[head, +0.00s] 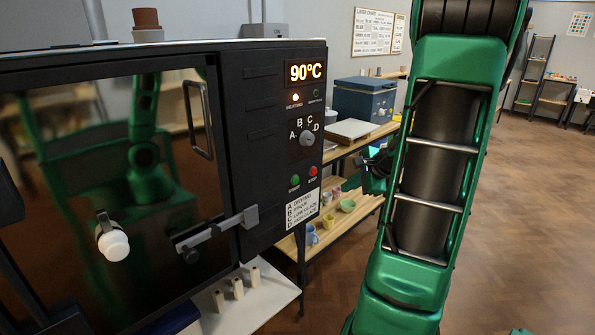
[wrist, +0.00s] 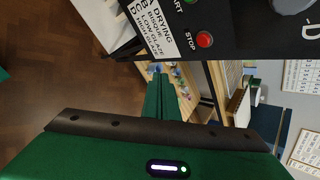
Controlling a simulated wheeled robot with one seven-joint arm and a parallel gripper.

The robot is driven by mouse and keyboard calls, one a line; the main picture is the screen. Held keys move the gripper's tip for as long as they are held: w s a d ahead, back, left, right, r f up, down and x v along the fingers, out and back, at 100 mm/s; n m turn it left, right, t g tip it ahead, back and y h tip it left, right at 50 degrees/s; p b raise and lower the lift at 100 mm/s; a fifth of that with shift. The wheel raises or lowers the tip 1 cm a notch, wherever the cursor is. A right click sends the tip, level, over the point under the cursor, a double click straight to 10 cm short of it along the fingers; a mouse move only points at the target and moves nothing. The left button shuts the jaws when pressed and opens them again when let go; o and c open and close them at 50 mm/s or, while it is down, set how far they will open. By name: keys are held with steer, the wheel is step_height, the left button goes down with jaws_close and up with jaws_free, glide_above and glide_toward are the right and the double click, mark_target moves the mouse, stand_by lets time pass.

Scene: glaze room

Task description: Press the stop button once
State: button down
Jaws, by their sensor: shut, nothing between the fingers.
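The red stop button (head: 313,171) sits at the lower right of the kiln's dark control panel (head: 262,130), beside the green start button (head: 295,180). In the wrist view the stop button (wrist: 205,40) shows with its STOP label, above and right of my fingertips. My gripper (head: 347,185) is to the right of the panel in the head view, partly hidden behind my green arm. In the wrist view my gripper (wrist: 160,74) has its fingers together and empty, apart from the button. The display (head: 305,72) reads 90°C, and the left lamp (head: 295,97) below it glows.
A selector dial (head: 307,139) marked A to D is above the buttons. The kiln door (head: 120,180) is at left, with a latch bar (head: 218,229). A wooden shelf (head: 340,218) with pots and a blue box (head: 364,99) stand behind. Open floor lies right.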

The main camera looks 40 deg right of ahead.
mark_target(314, 171)
steer(key=shift+w+d, duration=0.1)
steer(key=shift+w, duration=0.7)
steer(key=shift+w, duration=0.15)
steer(key=w, duration=0.8)
steer(key=shift+a, duration=0.3)
steer(key=shift+w, duration=0.2)
stand_by(1.3)
steer(key=shift+w+r, duration=0.1)
steer(key=shift+w, duration=0.2)
